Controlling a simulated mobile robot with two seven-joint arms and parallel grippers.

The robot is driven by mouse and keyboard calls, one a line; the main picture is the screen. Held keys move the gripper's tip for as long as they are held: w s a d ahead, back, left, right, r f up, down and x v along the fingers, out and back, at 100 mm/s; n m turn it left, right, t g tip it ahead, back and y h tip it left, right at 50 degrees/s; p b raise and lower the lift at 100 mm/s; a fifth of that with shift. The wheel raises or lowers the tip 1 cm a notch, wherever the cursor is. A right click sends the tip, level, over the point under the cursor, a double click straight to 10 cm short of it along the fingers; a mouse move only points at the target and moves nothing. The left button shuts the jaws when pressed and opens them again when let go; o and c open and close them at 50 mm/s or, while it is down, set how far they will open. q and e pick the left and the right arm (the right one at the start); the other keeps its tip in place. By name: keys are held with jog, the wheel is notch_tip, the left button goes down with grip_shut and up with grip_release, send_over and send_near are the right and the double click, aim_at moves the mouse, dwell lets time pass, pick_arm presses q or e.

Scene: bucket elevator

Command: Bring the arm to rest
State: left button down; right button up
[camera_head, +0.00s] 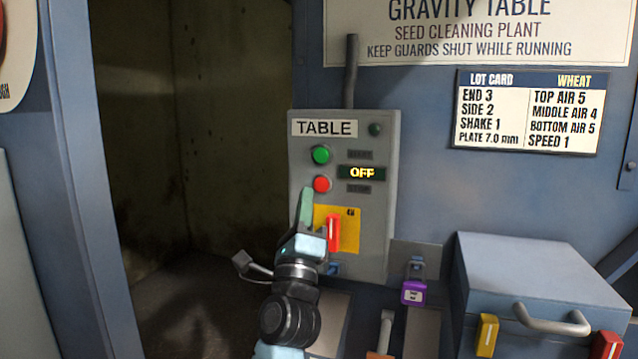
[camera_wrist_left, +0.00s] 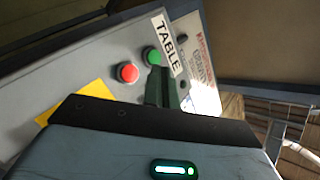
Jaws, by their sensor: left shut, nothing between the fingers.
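My left arm comes up from the bottom of the head view. Its gripper (camera_head: 306,192) is shut and empty, with its green fingers pointing up in front of the grey TABLE control box (camera_head: 375,220). The fingertips are just left of the red button (camera_head: 321,184) and below the green button (camera_head: 320,154). In the left wrist view, the shut fingers (camera_wrist_left: 162,82) stand beside the green button (camera_wrist_left: 151,55), with the red button (camera_wrist_left: 127,73) to their left. I cannot tell whether they touch the box. The display (camera_head: 362,173) reads OFF. My right gripper is not in view.
A red handle (camera_head: 333,232) sits on a yellow plate on the box. A dark open recess (camera_head: 200,150) lies to the left.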

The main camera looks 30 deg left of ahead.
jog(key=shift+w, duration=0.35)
pick_arm(q)
jog(key=shift+f, duration=0.1)
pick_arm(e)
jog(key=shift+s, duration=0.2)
